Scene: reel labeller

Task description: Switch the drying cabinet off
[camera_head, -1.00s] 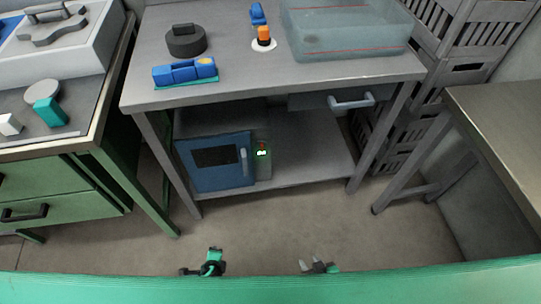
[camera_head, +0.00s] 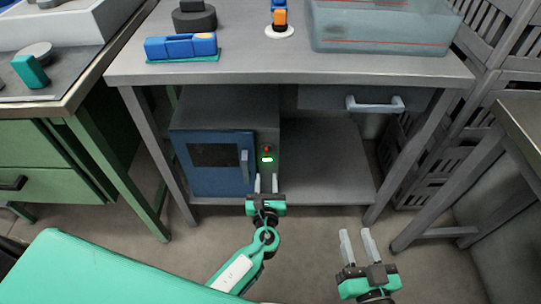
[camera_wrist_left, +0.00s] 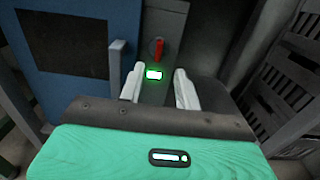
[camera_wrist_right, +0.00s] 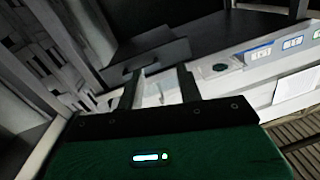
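The drying cabinet (camera_head: 222,160) is a box with a blue door, standing on the lower shelf under the grey bench. In the left wrist view the display appears between the fingertips, with the knob above. My right gripper (camera_head: 357,238) is open and empty, low in front of the bench at right.
A door handle (camera_head: 245,168) sticks out just left of the panel. The bench top (camera_head: 260,68) overhangs the cabinet, and a drawer (camera_head: 330,98) hangs at right. The shelf (camera_head: 325,175) right of the cabinet is clear. Crates (camera_head: 490,125) stand at far right.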

